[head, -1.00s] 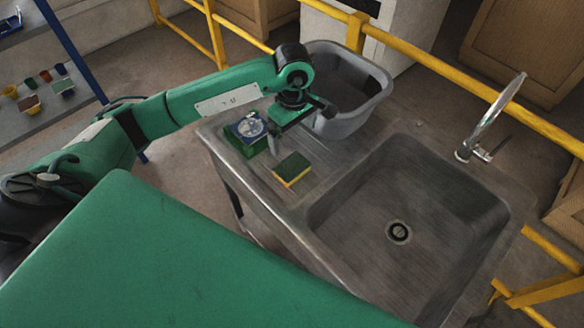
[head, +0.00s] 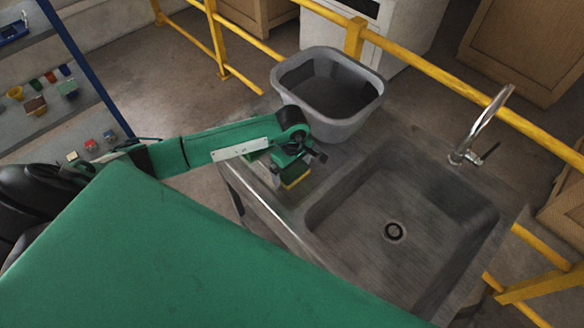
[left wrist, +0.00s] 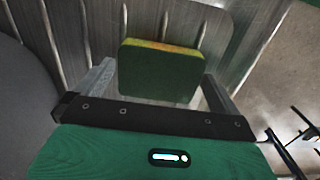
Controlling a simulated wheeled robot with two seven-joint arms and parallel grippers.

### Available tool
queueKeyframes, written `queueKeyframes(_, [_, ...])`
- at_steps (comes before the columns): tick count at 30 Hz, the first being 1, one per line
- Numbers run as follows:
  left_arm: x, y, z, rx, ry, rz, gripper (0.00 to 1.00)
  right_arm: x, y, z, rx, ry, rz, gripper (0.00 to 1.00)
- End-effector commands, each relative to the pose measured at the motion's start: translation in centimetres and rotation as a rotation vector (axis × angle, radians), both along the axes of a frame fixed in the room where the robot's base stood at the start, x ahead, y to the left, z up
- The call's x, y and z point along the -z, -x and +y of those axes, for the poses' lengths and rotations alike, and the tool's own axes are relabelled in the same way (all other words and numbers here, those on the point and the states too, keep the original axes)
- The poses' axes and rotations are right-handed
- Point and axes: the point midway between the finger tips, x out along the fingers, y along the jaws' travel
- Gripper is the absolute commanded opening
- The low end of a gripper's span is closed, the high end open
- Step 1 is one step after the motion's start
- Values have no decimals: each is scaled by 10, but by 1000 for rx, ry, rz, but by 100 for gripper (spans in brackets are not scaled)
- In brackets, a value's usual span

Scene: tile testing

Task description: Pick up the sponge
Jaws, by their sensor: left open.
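The sponge, green with a yellow layer, shows in the head view (head: 296,181) on the ribbed metal drainboard left of the sink basin, partly covered by my gripper. In the left wrist view the sponge (left wrist: 160,74) sits between the two fingers, its green face toward the camera and a yellow edge at the top. My left gripper (head: 293,174) is right over the sponge, pointing down. In the left wrist view its fingers (left wrist: 158,82) are open, with gaps on both sides of the sponge. My right gripper is not in view.
A grey tub (head: 345,128) stands behind the gripper on the drainboard. The sink basin (head: 425,205) is empty, with a tap (head: 480,125) at its back right. A yellow rail (head: 440,85) runs behind.

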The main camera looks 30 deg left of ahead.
Motion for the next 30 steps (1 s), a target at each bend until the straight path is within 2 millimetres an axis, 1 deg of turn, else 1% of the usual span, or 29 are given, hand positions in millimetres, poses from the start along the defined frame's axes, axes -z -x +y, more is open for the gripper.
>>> queueKeyframes(3, [5, 0, 1, -1, -2, -1, 100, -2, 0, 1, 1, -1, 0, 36])
queueKeyframes(8, [6, 0, 1, 0, -2, -2, 100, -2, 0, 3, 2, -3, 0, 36])
queueKeyframes(9, [6, 0, 1, -1, -2, -2, 98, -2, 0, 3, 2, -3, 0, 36])
queueKeyframes(14, [6, 0, 1, -1, -2, -1, 67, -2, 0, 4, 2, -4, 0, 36])
queueKeyframes(15, [6, 0, 1, 0, -1, 0, 65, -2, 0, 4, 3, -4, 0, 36])
queueKeyframes(26, [4, -1, 1, 0, -1, -1, 64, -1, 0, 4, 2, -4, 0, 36])
queueKeyframes(30, [-3, -1, 0, 1, 1, -3, 64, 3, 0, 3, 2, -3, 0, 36])
